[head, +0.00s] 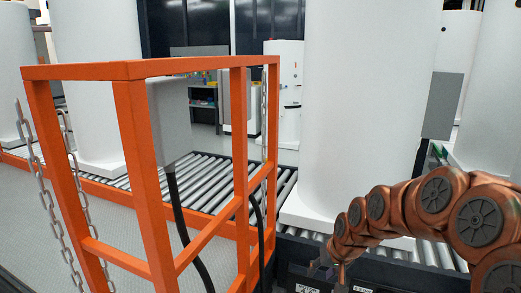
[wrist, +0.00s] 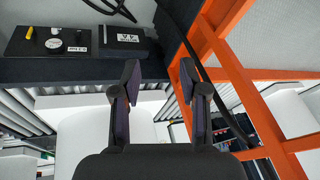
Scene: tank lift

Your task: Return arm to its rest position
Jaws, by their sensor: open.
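My copper-coloured arm (head: 430,210) reaches in from the right edge in the head view, bent, with its end low near the conveyor's front edge. My gripper shows in the wrist view (wrist: 165,75) with its two dark fingers spread apart and nothing between them. In the head view the gripper (head: 332,272) is small and partly cut off at the bottom edge. A large white tank (head: 360,110) stands upright on the roller conveyor just behind the gripper.
An orange frame (head: 130,70) with hanging chains (head: 45,185) stands at the left; its bars also show close to the gripper in the wrist view (wrist: 235,100). Black cables (head: 180,220) hang at the frame. A dark panel with knobs and labels (wrist: 75,42) lies near the fingers. More white tanks (head: 95,80) stand behind.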

